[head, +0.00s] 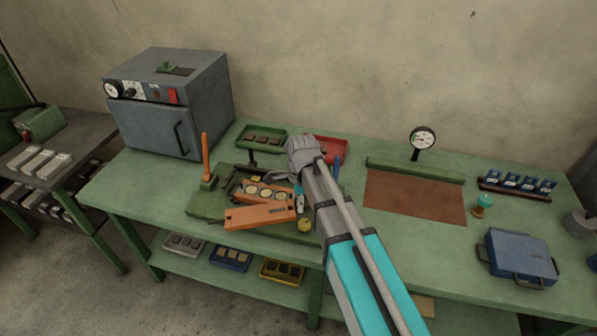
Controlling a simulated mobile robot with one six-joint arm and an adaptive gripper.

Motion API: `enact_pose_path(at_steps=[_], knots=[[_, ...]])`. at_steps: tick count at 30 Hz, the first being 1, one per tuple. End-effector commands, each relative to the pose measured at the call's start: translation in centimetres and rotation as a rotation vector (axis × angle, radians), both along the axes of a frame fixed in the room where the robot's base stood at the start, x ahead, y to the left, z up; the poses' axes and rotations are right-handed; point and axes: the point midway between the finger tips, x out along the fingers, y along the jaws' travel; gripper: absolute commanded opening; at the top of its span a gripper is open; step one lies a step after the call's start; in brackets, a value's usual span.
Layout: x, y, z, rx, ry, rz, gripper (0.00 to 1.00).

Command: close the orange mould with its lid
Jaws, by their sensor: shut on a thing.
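The orange mould (284,190) lies on a green board on the bench, its round pale cavities facing up and uncovered. The orange lid (258,216), a long block, is just in front of the mould, nearer to me, and overlaps its front edge in the picture. I cannot tell whether the lid touches the board. My gripper (298,201) points down at the lid's right end and appears shut on it. The fingers are small and partly hidden by my wrist and arm.
An upright orange handle (206,156) stands left of the mould. A green tray (243,131) and a red tray (333,147) lie behind. A small yellow round piece (305,225) is close on the right. A brown mat (412,198) leaves clear room further right.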

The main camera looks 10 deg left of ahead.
Motion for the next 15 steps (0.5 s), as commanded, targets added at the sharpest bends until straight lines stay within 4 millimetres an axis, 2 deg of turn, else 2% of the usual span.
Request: enact_pose_path(at_steps=[1,6,10,15], knots=[[2.2,0.7,0.5,0.010,0.005,-0.048,0.00],[6.9,1.8,1.3,0.032,0.024,-0.215,0.00],[9.4,2.2,1.8,0.043,0.038,-0.312,0.00],[10.9,2.5,2.0,0.050,0.049,-0.377,0.00]])
